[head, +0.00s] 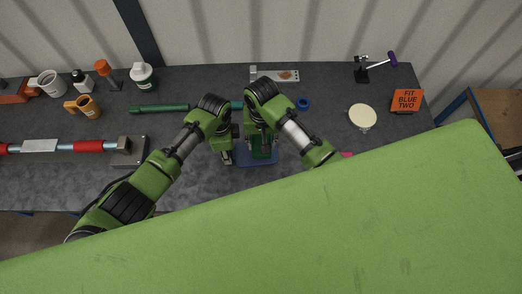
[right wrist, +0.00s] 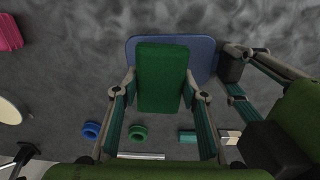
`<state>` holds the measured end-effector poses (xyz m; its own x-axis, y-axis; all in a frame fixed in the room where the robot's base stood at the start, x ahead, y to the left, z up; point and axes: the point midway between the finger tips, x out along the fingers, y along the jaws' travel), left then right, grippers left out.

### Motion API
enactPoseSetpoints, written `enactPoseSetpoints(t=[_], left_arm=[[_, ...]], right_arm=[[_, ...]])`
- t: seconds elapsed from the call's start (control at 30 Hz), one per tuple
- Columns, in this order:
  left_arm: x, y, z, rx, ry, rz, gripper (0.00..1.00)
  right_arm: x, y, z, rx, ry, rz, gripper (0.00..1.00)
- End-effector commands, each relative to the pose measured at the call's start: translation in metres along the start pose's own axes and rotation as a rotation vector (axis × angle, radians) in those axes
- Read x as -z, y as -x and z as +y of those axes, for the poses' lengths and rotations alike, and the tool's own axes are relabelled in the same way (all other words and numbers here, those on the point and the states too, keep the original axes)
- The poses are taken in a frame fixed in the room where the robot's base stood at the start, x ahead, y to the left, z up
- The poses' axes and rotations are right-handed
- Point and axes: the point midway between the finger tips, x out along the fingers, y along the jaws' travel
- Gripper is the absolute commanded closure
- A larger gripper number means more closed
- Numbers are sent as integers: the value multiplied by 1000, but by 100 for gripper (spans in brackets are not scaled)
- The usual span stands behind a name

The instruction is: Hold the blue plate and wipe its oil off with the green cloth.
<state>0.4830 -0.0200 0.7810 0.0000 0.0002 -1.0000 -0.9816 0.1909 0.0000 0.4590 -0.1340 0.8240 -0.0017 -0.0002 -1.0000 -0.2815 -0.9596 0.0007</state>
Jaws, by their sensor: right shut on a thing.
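The blue plate (head: 258,162) lies on the grey bench under my two grippers; it also shows in the right wrist view (right wrist: 205,47). My right gripper (head: 262,150) is shut on the green cloth (right wrist: 161,78), a folded block that lies over part of the plate. My left gripper (head: 227,157) is at the plate's left edge in the head view. In the right wrist view my left gripper (right wrist: 232,80) is at the plate's right edge, and whether it grips the rim is unclear. I see no oil on the plate's bare part; the cloth hides the rest.
On the grey bench (head: 200,180), a blue ring (head: 303,103), a cream disc (head: 362,115) and an orange sign (head: 406,99) are to the right. A green cylinder (head: 158,108), several mugs and bottles, and a red-handled bar (head: 88,146) are left. A pink block (right wrist: 10,32) is nearby.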

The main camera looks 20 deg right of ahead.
Motion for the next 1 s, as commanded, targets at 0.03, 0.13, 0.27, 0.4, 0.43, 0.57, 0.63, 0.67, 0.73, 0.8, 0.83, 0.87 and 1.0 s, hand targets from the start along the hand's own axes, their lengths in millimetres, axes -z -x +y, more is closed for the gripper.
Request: enactPoseSetpoints(t=[0.03,0.13,0.27,0.4,0.43,0.57,0.63,0.67,0.73,0.8,0.83,0.87,1.0], left_arm=[[0,0,0,0,0,0,100],[0,0,0,0,0,0,100],[0,0,0,0,0,0,51],[0,0,0,0,0,0,51],[0,0,0,0,0,0,51],[0,0,0,1,0,0,51],[0,2,0,1,0,1,51],[0,3,-1,2,0,1,51],[0,8,-1,2,-1,1,51],[1,17,-1,3,-1,2,51],[1,21,-1,3,-1,2,51],[0,26,-1,4,-1,2,51],[1,56,-2,4,-2,3,51]], right_arm=[[0,0,0,0,0,0,83],[0,0,0,0,0,0,83],[0,0,0,0,0,0,83],[0,0,0,0,0,0,83],[0,0,0,0,0,0,83],[0,0,0,0,0,0,83],[0,0,0,0,0,0,83],[0,0,0,0,0,0,83],[0,0,0,0,0,0,83],[0,0,0,0,0,0,83],[0,0,0,0,0,0,83],[0,0,0,0,0,0,83],[0,0,0,0,0,0,83]])
